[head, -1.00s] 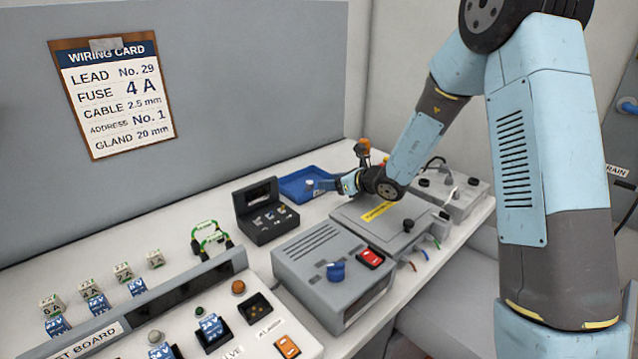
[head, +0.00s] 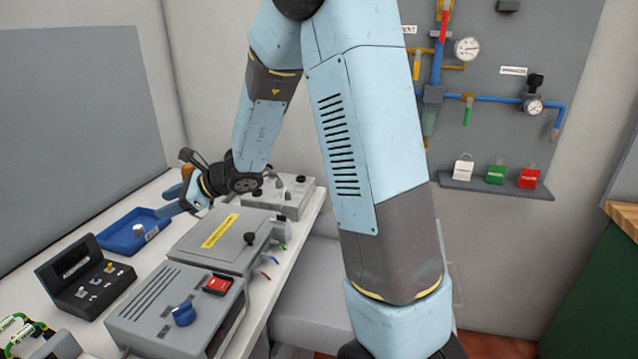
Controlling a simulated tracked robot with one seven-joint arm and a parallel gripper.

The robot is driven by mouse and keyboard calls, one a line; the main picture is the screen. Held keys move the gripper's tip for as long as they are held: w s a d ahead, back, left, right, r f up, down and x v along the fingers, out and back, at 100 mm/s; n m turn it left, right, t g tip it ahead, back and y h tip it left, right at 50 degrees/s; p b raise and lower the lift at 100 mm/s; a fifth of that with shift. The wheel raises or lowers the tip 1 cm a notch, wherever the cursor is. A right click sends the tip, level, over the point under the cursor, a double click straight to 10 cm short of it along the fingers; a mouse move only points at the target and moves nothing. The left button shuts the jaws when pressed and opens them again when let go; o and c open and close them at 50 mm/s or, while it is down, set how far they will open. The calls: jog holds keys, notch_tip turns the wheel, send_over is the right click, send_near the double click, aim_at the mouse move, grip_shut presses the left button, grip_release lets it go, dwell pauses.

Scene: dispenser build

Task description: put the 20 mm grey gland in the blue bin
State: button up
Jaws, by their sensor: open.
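The blue bin (head: 112,243) is a shallow tray on the bench at the left in the head view. A small pale grey-white cylindrical piece (head: 138,229) shows inside it; it looks like a gland, but its size cannot be read. My gripper (head: 168,210) is at the bin's right end, close to its rim, pointing left. Its jaws are open, and no piece shows between them. Its far side is hidden by my wrist. A black holder (head: 62,297) with several small pieces stands in front of the bin; their sizes are unreadable.
A grey enclosure with a yellow label (head: 219,232) lies right of the bin. A grey box with a red switch and blue knob (head: 182,314) stands nearer. Another grey box (head: 290,190) is behind. A gauge panel (head: 490,90) hangs on the back wall.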

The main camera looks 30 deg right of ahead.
jog(key=s+d+r+n+g+h, duration=0.1)
jog(key=s+d+r+n+g, duration=0.15)
jog(key=s+r+n, duration=0.45)
jog(key=s+d+r+n+h, duration=0.2)
jog(key=s+d+n+h, duration=0.1)
jog(key=s+d, duration=0.4)
jog(key=s+d+r+n+t+h, duration=0.1)
jog(key=s+d+n+h, duration=0.3)
jog(key=s+d, duration=0.4)
jog(key=s+d+r+n+t+h, duration=0.1)
jog(key=s+d+r+n+h, duration=0.2)
jog(key=s+d+n, duration=0.3)
jog(key=shift+s+d+r+h, duration=0.35)
jog(key=shift+s+d, duration=0.4)
jog(key=shift+s, duration=0.4)
